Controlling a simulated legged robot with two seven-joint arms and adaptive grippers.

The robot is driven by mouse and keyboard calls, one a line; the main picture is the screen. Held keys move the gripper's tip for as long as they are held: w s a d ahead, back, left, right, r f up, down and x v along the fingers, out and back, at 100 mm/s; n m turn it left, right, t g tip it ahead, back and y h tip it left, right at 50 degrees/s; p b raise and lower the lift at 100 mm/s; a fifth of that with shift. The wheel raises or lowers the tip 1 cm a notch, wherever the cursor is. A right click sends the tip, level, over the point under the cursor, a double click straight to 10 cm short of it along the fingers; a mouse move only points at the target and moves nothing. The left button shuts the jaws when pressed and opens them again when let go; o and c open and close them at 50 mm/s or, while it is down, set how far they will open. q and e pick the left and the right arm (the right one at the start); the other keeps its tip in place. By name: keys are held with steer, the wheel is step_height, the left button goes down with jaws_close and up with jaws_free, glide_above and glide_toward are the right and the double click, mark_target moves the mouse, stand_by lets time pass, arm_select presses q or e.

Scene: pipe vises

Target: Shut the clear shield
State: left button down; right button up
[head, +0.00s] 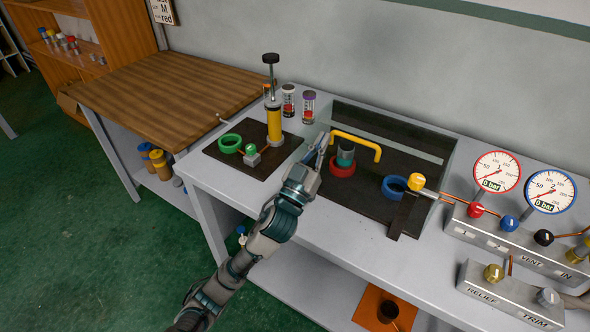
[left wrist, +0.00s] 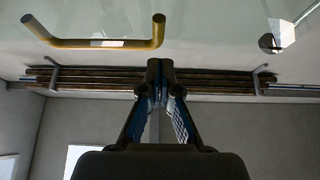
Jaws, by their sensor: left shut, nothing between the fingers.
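The clear shield (left wrist: 215,25) is a see-through panel with a yellow bar handle (head: 357,143). In the head view it stands over the dark bay with the pipe vise, and its exact tilt is hard to tell. In the left wrist view the panel and its handle (left wrist: 100,43) lie across the top, with the ceiling showing through. My left gripper (head: 322,146) is shut and empty, just left of the handle's left end in the head view. Its closed fingertips (left wrist: 160,68) appear below the handle in the wrist view, apart from it. My right gripper is not in view.
Inside the bay are a red ring (head: 342,168) and a blue ring (head: 394,187). A yellow hand pump (head: 273,122) and bottles stand left of the bay. Two gauges (head: 497,171) and a valve panel (head: 515,248) stand at the right. The bench front is clear.

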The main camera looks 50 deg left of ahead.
arm_select(q)
steer(key=s+d+f+p, duration=0.1)
steer(key=s+d+f, duration=0.1)
steer(key=s, duration=0.7)
steer(key=shift+s+d+f, duration=0.15)
steer(key=shift+d, duration=0.05)
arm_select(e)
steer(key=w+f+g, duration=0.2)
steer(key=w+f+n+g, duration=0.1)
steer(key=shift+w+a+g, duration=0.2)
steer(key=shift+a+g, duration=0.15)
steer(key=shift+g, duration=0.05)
